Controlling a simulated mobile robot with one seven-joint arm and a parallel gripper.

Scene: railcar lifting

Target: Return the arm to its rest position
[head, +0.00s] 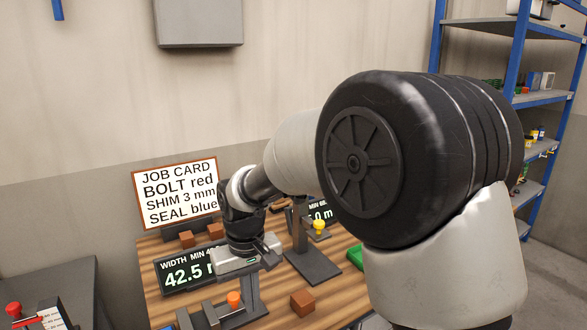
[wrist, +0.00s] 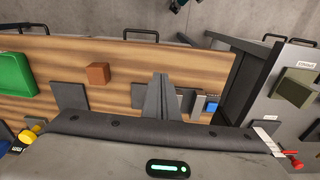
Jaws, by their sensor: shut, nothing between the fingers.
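My arm reaches from the right of the head view out over the wooden workbench (head: 340,304). My gripper (wrist: 161,97) points down at the bench with its two dark fingers together and nothing between them in the wrist view. The bench top (wrist: 125,56) shows on both sides of the fingers in the wrist view.
A job card sign (head: 180,193) stands behind the bench. Near the gripper are a brown block (head: 302,303), an orange-knobbed fixture (head: 234,299) and a yellow-knobbed stand (head: 319,227). A green tray (wrist: 14,75) lies left in the wrist view. Blue shelving (head: 514,57) stands right.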

